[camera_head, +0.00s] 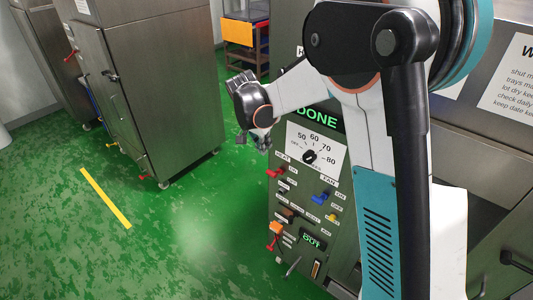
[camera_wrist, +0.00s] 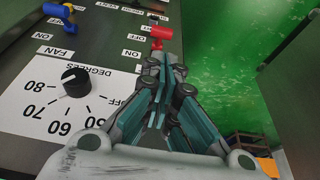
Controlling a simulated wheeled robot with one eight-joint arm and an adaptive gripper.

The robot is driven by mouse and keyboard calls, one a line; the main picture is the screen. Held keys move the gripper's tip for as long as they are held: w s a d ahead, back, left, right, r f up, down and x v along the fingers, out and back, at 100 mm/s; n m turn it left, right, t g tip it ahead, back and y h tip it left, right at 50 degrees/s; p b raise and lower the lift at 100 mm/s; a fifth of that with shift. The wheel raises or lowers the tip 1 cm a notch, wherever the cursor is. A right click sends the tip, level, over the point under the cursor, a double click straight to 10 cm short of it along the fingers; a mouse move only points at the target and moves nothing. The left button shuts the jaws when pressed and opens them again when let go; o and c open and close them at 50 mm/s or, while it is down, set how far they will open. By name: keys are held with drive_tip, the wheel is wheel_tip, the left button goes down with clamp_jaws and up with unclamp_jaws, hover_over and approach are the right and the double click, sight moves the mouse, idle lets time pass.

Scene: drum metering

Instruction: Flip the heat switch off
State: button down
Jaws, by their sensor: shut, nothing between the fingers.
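The red heat switch (camera_head: 276,172) is on the front of the control panel, under the HEAT label and left of the dial. It also shows in the wrist view (camera_wrist: 158,33), just beyond my fingertips, with ON and OFF labels beside it. I cannot tell for sure which way its lever is set. My gripper (camera_head: 257,140) is above the switch in the head view, beside the panel. In the wrist view my gripper (camera_wrist: 166,58) has its fingers together and empty. Whether the tips touch the switch cannot be told.
The round temperature dial (camera_head: 309,157) sits on a white scale plate. A blue fan switch (camera_head: 321,197) is to its lower right. An orange switch (camera_head: 276,228) and another red lever (camera_head: 272,243) are lower down. Green floor is open left of the panel, before a steel cabinet (camera_head: 155,90).

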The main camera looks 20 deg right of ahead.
sight(270, 173)
drive_tip(key=b+x, duration=0.3)
drive_tip(key=x, duration=0.9)
drive_tip(key=shift+d+f+b, duration=0.15)
drive_tip(key=shift+f+b, duration=0.15)
drive_tip(key=shift+f, duration=0.05)
drive_tip(key=shift+s+a+f+h, duration=0.1)
drive_tip(key=shift+a+f+h, duration=0.05)
drive_tip(key=shift+a+h, duration=0.15)
